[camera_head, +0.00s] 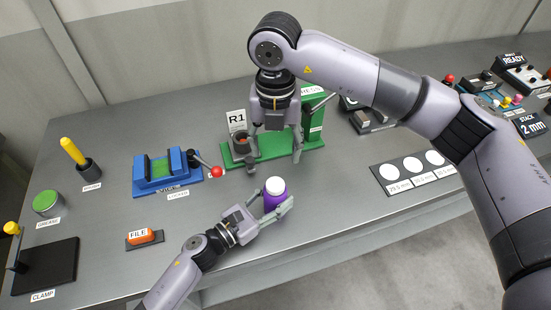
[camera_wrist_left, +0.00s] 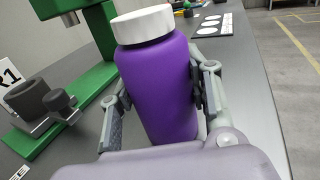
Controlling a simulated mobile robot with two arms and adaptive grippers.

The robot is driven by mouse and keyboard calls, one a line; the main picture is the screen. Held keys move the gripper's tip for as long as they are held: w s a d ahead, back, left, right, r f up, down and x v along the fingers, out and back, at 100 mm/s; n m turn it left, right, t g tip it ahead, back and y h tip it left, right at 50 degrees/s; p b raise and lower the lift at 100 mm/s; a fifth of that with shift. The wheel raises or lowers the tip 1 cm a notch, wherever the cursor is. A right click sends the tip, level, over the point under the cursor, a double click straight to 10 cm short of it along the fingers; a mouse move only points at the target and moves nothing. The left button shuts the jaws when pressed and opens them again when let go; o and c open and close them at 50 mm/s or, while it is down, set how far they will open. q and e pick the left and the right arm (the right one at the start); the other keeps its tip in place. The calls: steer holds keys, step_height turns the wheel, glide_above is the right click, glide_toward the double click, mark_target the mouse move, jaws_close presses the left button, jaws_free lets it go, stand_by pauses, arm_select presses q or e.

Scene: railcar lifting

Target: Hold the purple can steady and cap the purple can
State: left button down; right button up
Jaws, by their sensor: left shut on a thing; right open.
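The purple can (camera_head: 273,196) is near the front edge of the table in the head view, with a white cap (camera_head: 275,185) on its top. My left gripper (camera_head: 270,204) is shut on the can's body from the front left. In the left wrist view the can (camera_wrist_left: 158,88) stands between both fingers, and the white cap (camera_wrist_left: 142,26) sits on its top. Whether the cap is fully tightened cannot be seen. My right gripper (camera_head: 275,148) is open and empty, pointing down behind the can, in front of the green press.
The green press (camera_head: 313,128) with the R1 sign (camera_head: 237,121) stands behind the can. A blue vise (camera_head: 166,170) with a red-knobbed lever is to the left. An orange file (camera_head: 144,236) lies at front left. White size discs (camera_head: 413,166) lie at right. Table around the can is clear.

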steer(key=shift+r, duration=0.45)
arm_select(q)
steer(key=c, duration=0.8)
jaws_free()
steer(key=shift+o, duration=0.2)
steer(key=shift+s+a, duration=0.1)
steer(key=v, duration=1.1)
steer(key=shift+s+a, duration=0.25)
steer(key=shift+a, duration=0.05)
steer(key=shift+f, duration=0.1)
arm_select(e)
steer(key=shift+f, duration=0.1)
